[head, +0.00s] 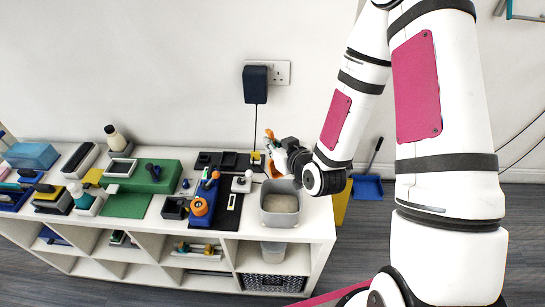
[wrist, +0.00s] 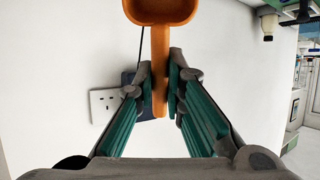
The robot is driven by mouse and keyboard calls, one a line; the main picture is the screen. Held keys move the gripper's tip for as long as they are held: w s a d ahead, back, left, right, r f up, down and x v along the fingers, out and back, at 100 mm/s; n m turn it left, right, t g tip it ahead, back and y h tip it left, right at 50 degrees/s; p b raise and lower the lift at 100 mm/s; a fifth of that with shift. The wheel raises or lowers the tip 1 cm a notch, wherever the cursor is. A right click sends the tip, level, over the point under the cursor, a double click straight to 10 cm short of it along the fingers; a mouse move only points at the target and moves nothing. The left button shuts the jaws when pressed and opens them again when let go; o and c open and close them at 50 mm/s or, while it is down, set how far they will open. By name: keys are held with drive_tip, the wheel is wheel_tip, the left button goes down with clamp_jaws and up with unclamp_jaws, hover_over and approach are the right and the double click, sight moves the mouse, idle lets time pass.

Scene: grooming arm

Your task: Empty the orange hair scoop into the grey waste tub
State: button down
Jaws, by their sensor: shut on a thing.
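The orange hair scoop (head: 273,170) is in my gripper (head: 269,148), above the back left part of the grey waste tub (head: 265,212). In the wrist view my gripper (wrist: 160,88) is shut on the scoop's handle, and the scoop's bowl (wrist: 160,12) is at the top edge, partly cut off. In the head view the handle end points up and the bowl hangs low. I cannot tell whether there is hair in the bowl. The tub stands upright near the right end of the white shelf top, with a pale surface inside.
The white shelf unit (head: 318,228) carries a black mat with small tools left of the tub, including an orange and blue item (head: 199,207). A socket with a black plug (head: 256,84) is on the wall behind. A blue dustpan (head: 368,188) is at the right.

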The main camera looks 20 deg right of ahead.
drive_tip(key=shift+s+d+t+p, duration=0.1)
drive_tip(key=shift+s+t+p, duration=0.2)
drive_tip(key=shift+s+p, duration=0.2)
drive_tip(key=shift+s+d+r+t+p, duration=0.15)
drive_tip(key=shift+s+t+p, duration=0.15)
drive_tip(key=shift+s+t, duration=0.15)
drive_tip(key=shift+w, duration=0.15)
idle(3.2)
drive_tip(key=shift+w+a+g, duration=0.2)
drive_tip(key=shift+w+g, duration=0.15)
drive_tip(key=shift+w, duration=0.1)
drive_tip(key=shift+w+a+f+g, duration=0.15)
drive_tip(key=shift+w+f+g, duration=0.05)
drive_tip(key=shift+w+g, duration=0.45)
drive_tip(key=shift+w+a+f+g, duration=0.1)
drive_tip(key=shift+w+f+g, duration=0.1)
drive_tip(key=shift+w+g, duration=0.45)
drive_tip(key=shift+w+f+g+h+b, duration=0.2)
drive_tip(key=shift+w+g+h+b, duration=0.1)
drive_tip(key=shift+g, duration=0.2)
